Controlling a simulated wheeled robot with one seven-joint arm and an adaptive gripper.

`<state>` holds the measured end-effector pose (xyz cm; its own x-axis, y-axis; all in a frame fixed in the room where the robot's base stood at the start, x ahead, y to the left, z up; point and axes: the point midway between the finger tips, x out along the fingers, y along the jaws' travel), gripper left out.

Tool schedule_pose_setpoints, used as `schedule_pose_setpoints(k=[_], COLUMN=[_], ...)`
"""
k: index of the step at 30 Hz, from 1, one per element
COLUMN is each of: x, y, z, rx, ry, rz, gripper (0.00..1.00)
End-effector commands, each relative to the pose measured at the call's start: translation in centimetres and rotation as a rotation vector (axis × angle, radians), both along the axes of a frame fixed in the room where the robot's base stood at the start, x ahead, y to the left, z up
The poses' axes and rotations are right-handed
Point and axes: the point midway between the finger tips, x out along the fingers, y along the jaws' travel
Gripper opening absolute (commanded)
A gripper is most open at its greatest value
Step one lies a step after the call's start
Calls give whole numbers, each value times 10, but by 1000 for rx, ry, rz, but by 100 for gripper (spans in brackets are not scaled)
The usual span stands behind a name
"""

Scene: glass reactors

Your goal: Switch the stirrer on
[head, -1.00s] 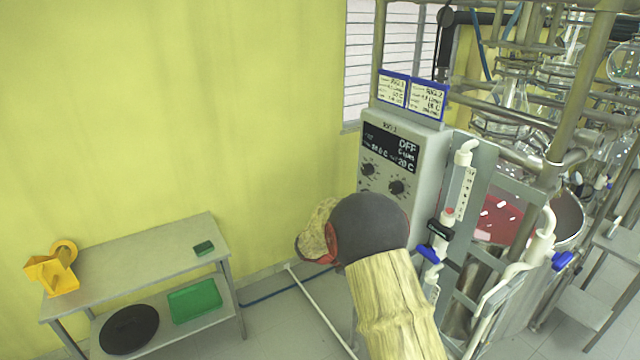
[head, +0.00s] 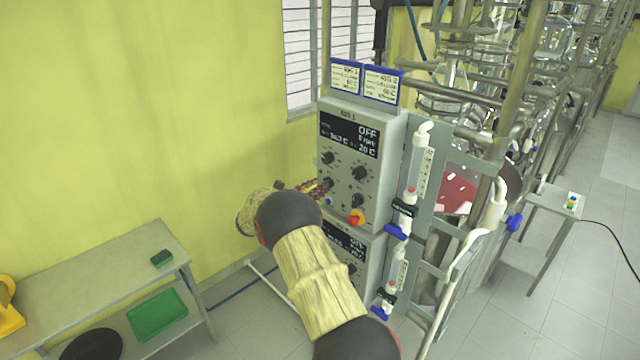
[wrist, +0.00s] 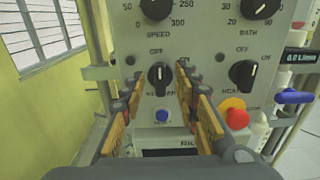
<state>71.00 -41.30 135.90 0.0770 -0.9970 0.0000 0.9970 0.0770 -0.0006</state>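The grey control box (head: 391,130) labelled RXG 1 has a display (head: 350,135) reading OFF, 0 rpm. In the wrist view a black rotary knob (wrist: 160,75) sits below the SPEED dial (wrist: 156,8), with OFF printed above it. Its white pointer is about upright, toward OFF. My gripper (wrist: 158,88) is open, with one finger on each side of this knob; contact cannot be told. The right finger partly covers the ON mark. In the head view my gripper (head: 322,187) reaches the panel's lower left, largely hiding that knob.
A blue button (wrist: 162,115) is just below the knob. A second black knob (wrist: 243,73) and a red-yellow emergency button (wrist: 235,113) are to the right. A second control box (head: 350,262) is below. A flowmeter (head: 417,165) stands beside the panel. A side table (head: 110,265) is at left.

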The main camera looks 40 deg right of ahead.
Motion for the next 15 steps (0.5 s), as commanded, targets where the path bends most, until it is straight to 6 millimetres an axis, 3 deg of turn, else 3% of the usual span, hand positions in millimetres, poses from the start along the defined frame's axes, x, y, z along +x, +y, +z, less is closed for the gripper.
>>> schedule_pose_setpoints(k=[6,15], x=[2,2], y=[-19,-22], z=[0,-1], rx=[0,1], ry=[0,-1], rz=[1,1], gripper=[31,31])
